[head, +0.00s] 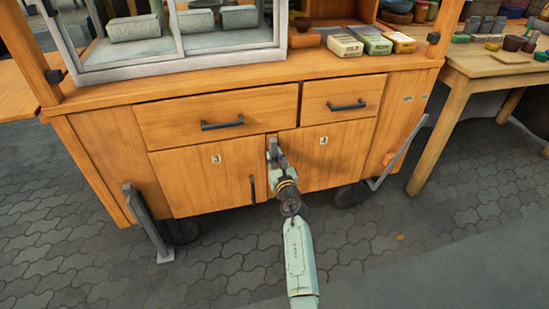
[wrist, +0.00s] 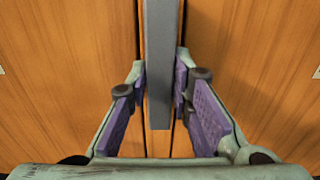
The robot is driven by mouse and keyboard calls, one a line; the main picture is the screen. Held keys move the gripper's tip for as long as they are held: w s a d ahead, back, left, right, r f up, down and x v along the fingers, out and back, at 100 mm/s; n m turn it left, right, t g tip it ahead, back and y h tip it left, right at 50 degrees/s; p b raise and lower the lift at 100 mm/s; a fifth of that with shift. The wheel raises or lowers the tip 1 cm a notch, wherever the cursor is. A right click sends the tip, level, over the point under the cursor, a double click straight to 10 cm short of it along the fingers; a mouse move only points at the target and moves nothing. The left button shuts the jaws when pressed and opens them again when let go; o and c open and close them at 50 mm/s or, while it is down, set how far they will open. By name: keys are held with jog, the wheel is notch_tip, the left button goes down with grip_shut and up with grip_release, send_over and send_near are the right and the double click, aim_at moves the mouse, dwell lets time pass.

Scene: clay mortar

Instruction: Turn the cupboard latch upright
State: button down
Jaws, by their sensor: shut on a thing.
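The cupboard latch (wrist: 159,60) is a grey bar at the seam between the two lower doors. In the wrist view it runs up and down, nearly parallel to the seam. My gripper (wrist: 161,84) has its purple-padded fingers on either side of the bar and is shut on it. In the head view the latch (head: 272,141) shows as a small grey piece at the top of the seam, and my gripper (head: 279,161) hides most of it. The left door (head: 195,180) and right door (head: 340,155) are both closed.
Two drawers with dark handles (head: 222,125) (head: 347,106) sit just above. A dark door handle (head: 252,189) is close to the left of my arm. Grey props (head: 148,225) (head: 400,155) flank the cart. A wooden table (head: 490,67) stands at right. The paved floor in front is clear.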

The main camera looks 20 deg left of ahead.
dwell(0.3)
jog(key=c, duration=1.4)
grip_release()
jog(key=shift+c, duration=0.2)
jog(key=v, duration=0.7)
jog(key=shift+s+d, duration=0.2)
